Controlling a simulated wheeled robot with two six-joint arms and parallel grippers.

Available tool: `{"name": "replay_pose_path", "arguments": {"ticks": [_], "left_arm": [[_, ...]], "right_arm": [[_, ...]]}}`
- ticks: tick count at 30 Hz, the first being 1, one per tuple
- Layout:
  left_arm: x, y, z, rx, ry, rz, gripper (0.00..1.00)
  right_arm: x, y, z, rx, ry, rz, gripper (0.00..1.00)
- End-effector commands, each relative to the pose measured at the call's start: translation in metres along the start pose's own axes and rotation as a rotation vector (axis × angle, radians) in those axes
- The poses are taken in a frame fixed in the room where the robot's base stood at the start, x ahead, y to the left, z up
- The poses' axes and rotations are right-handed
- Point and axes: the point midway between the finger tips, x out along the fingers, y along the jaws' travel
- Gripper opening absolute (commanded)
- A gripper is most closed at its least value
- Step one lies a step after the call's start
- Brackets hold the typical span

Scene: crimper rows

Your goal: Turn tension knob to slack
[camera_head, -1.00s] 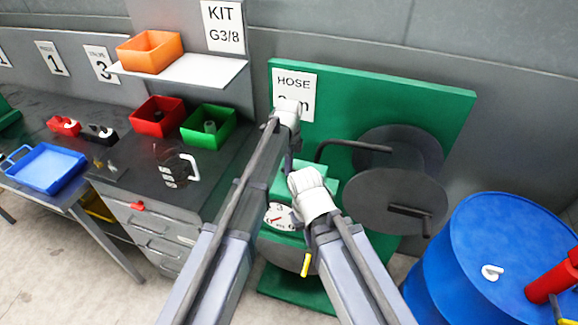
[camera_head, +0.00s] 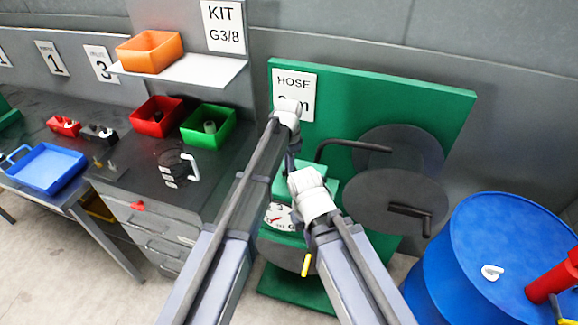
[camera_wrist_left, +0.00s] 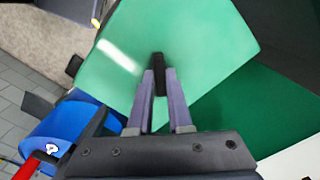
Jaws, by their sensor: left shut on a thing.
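The tension knob shows in the left wrist view as a small black bar (camera_wrist_left: 158,62) on a light green face. My left gripper (camera_wrist_left: 159,77) is shut on it, one purple finger on each side. In the head view my left gripper (camera_head: 290,163) reaches down to the green housing (camera_head: 318,180) in front of the hose board, and the knob itself cannot be made out there. A white dial (camera_head: 279,216) with a red needle sits on the housing's front, partly covered by my arms. My right gripper is hidden behind its own arm.
A green board (camera_head: 380,95) with a dark hose reel (camera_head: 392,200) and crank stands behind. A blue drum (camera_head: 500,245) is at right. At left are a grey bench (camera_head: 130,180) with red and green bins, and a blue tray (camera_head: 45,167).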

Motion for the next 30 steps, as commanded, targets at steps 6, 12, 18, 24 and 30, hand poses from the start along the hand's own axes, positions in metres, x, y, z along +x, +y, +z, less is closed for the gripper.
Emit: {"name": "replay_pose_path", "arguments": {"ticks": [6,12,18,24,30], "left_arm": [[0.0001,0.0002,0.0001,-0.206,0.000,0.000,0.00],[0.0001,0.0002,0.0001,-0.396,0.000,0.000,0.00],[0.0001,0.0002,0.0001,-0.586,0.000,0.000,0.00],[0.0001,0.0002,0.0001,-0.776,0.000,0.000,0.00],[0.0001,0.0003,0.0002,-0.965,0.000,0.000,0.00]], "right_arm": [[0.0001,0.0000,0.0000,0.000,0.000,0.000,0.00],[0.0001,0.0000,0.0000,0.000,0.000,0.000,0.00],[0.0001,0.0000,0.0000,0.000,0.000,0.000,0.00],[0.0001,0.0000,0.0000,0.000,0.000,0.000,0.00],[0.0001,0.0000,0.0000,0.000,0.000,0.000,0.00]]}}
